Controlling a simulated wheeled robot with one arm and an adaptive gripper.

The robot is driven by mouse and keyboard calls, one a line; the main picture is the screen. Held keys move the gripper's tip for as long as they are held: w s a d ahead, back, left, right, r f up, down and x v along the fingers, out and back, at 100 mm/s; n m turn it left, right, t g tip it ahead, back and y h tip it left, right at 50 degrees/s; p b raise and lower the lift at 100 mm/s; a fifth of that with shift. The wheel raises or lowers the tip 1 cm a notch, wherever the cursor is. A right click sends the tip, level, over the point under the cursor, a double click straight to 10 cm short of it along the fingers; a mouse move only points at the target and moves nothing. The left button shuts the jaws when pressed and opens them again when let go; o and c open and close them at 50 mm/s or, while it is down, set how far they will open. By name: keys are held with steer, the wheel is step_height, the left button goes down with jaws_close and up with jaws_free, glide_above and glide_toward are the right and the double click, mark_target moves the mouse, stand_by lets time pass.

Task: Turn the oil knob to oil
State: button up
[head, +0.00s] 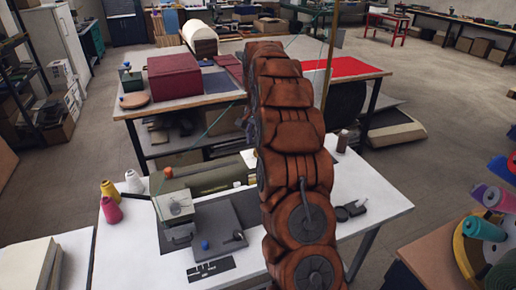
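A sewing-machine-like unit stands on the white table (366,183). It has a pale box-shaped head (176,207) with a small dial-like top, and a long olive-green body (212,178) behind. A grey plate (222,217) lies beside the head and carries a small blue knob (205,245) and a dark lever-like piece (237,238). I cannot tell which part is the oil knob, and no oil mark is readable. My brown arm rises in front and covers the unit's right side. My gripper is not visible.
Yellow, white and pink thread cones (110,188) stand at the table's left edge. A black labelled card (211,269) lies at the front. A dark bottle (342,141) and small black tools (351,210) are on the right. A second table with a maroon box (188,76) stands behind.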

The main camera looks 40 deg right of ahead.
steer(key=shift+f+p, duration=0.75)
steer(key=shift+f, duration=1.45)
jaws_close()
